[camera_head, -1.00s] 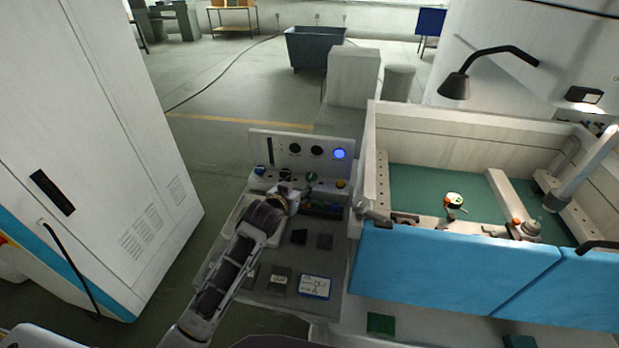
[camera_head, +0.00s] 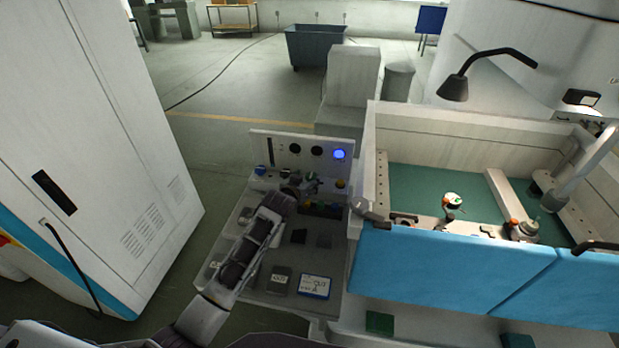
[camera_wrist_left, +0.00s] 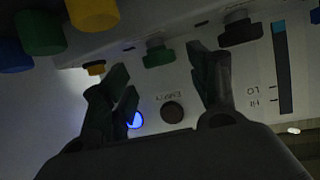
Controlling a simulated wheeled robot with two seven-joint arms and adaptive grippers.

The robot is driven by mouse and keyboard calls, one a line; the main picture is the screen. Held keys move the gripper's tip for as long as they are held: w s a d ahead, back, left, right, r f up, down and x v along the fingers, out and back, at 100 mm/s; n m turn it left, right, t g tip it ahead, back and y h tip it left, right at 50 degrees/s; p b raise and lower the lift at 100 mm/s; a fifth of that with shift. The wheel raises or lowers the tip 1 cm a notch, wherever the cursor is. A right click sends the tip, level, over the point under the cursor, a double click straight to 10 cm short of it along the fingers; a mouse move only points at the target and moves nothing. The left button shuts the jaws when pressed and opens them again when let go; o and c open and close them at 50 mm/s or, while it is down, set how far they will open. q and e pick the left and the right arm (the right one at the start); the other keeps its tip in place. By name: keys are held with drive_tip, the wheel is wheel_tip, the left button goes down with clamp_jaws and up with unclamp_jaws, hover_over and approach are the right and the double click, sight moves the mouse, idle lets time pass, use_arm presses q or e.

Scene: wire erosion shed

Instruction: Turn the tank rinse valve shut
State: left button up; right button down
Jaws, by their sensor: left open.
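I cannot read which is labelled tank rinse. My left gripper (camera_head: 296,189) is at the row, just in front of the green valve. In the left wrist view the open fingers (camera_wrist_left: 162,65) stand either side of the green valve (camera_wrist_left: 157,55), with gaps visible and nothing held. The dark valve (camera_wrist_left: 240,31) is beyond the right finger. My right gripper is not in view.
A blue light (camera_head: 339,154) glows on the panel. Several coloured knobs show close by in the left wrist view, including a yellow one (camera_wrist_left: 94,12). The blue-fronted tank (camera_head: 450,265) stands right of the console, a white cabinet (camera_head: 90,150) left.

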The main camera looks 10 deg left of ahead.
sight(310, 177)
use_arm(q)
drive_tip(key=shift+x, duration=1.9)
drive_tip(key=shift+c, duration=0.2)
drive_tip(key=c, duration=1)
